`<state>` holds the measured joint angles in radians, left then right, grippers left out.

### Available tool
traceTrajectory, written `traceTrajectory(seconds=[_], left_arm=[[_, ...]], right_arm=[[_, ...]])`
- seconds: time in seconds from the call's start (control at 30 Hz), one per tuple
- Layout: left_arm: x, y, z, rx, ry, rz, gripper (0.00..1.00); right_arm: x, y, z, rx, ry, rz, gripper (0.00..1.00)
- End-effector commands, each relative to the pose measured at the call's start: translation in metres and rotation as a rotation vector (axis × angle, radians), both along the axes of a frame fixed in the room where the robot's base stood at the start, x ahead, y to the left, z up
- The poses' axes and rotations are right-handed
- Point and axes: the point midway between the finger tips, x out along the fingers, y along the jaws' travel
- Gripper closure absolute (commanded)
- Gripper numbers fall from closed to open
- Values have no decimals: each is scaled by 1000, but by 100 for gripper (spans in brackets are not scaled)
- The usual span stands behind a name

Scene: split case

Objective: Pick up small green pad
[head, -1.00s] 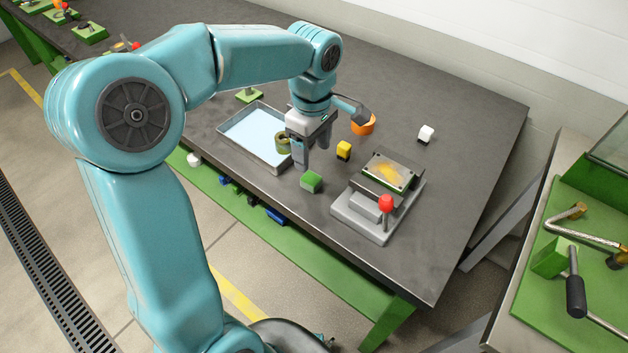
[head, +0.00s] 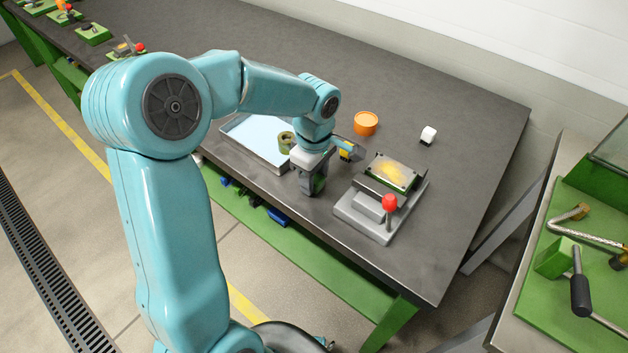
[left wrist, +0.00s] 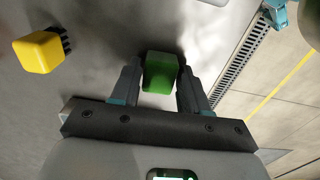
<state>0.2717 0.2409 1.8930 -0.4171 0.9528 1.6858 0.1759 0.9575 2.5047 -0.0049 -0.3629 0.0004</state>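The small green pad (left wrist: 160,73) is a green block on the dark tabletop. In the left wrist view it sits between the two fingers of my left gripper (left wrist: 160,80), with narrow gaps showing at its sides, so the gripper looks open around it. In the head view my left gripper (head: 312,190) points down at the table near its front edge, and it hides most of the pad (head: 319,184). My right gripper is in neither view.
A yellow block (left wrist: 38,52) lies beside the gripper. A grey fixture (head: 368,218) with a red-knobbed lever (head: 390,203) stands to the right. A shallow tray (head: 236,143) holding a dark green ring (head: 286,139) is left.

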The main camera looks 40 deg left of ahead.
Motion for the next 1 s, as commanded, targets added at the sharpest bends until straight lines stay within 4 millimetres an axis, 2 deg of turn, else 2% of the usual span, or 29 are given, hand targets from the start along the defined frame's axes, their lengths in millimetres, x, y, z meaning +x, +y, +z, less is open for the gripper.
traceTrajectory(seconds=[0.03, 0.1, 0.4, 0.57, 0.67, 0.77, 1.0], left_arm=[[0, 0, 0, 0, 0, 0, 73], [0, 0, 0, 0, 0, 0, 93], [0, 0, 0, 0, 0, 0, 94], [0, 0, 11, 1, -2, 0, 94], [1, 0, 27, 2, -4, 1, 94], [1, 0, 51, 1, -6, 0, 94], [1, 0, 128, 0, -7, 0, 94]], right_arm=[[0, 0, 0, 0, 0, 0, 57], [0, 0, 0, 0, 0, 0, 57], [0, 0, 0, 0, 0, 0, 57], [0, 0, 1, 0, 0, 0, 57], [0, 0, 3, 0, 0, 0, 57], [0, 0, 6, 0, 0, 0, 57], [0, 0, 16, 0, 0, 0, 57]])
